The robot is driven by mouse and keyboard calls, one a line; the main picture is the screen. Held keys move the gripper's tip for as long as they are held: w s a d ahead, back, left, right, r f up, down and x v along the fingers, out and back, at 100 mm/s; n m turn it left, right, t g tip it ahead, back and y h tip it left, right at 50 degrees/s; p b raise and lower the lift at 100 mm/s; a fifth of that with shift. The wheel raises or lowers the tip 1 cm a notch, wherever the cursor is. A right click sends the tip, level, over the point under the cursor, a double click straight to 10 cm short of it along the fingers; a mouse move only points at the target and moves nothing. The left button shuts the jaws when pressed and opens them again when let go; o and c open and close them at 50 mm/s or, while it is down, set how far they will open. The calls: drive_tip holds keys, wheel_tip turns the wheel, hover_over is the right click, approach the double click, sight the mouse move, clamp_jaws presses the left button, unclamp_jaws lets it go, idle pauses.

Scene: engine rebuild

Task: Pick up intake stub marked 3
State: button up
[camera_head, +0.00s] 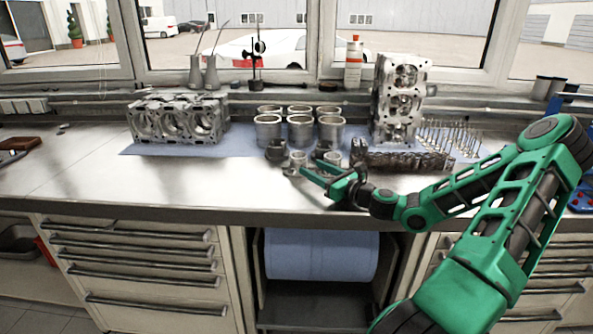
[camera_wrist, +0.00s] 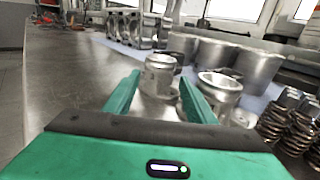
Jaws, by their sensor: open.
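Small silvery flanged stubs stand on the workbench around my gripper (camera_head: 309,167). In the wrist view my gripper (camera_wrist: 160,80) is open, with green fingers pointing forward. One stub (camera_wrist: 158,72) stands upright ahead, in line with the gap between the fingertips; its lower part shows between them. I cannot tell whether it touches a finger. A second stub (camera_wrist: 218,92), with an open round top, stands just right of the right finger, which hides part of it. In the head view a stub (camera_head: 298,158) shows beside the fingertips. No number is legible on any stub.
Several cylinder liners (camera_head: 300,130) stand behind the stubs. A cylinder head (camera_head: 397,105) stands upright at right, with a dark camshaft-like part (camera_head: 400,160) and several valves (camera_head: 450,135) nearby. An engine block (camera_head: 178,120) sits at left. The bench (camera_head: 100,185) is clear at front left.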

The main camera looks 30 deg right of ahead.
sight(304, 163)
drive_tip(key=w, duration=0.2)
drive_tip(key=w+a, duration=0.1)
drive_tip(key=w, duration=0.2)
drive_tip(key=shift+w, duration=0.35)
drive_tip(key=c, duration=0.9)
drive_tip(key=shift+c, duration=0.2)
drive_tip(key=shift+r, duration=0.2)
